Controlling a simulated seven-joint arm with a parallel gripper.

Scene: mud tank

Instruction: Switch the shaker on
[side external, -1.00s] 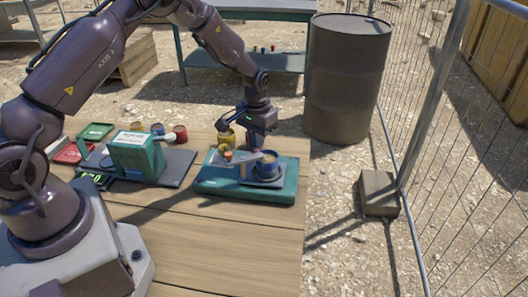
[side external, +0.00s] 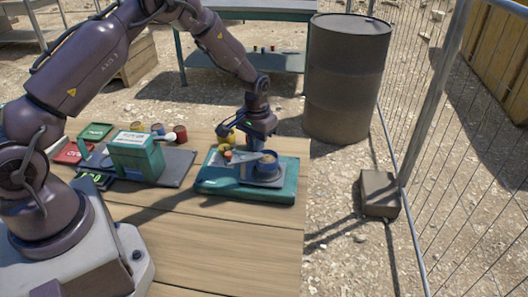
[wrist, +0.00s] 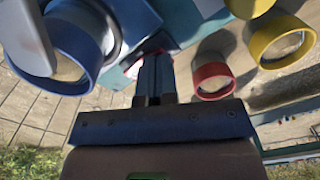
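The shaker (side external: 245,188) is a teal base on the wooden table, with a grey plate and a grey arm across its top. A blue cup (side external: 268,166) with tan contents stands on the plate; a blue-rimmed cup (wrist: 72,48) also shows in the wrist view. A small orange-red part (side external: 229,155) shows near the shaker's left end. My gripper (wrist: 155,72) points down close over the shaker's back side, its two dark fingers together with nothing seen between them. A small red and white part (wrist: 133,68) shows just left of the fingertips, partly hidden; I cannot tell whether they touch it.
A teal box (side external: 136,158) with a white top stands left of the shaker, near a green display (side external: 93,181). The table front is clear. A barrel (side external: 346,80) stands beyond the table.

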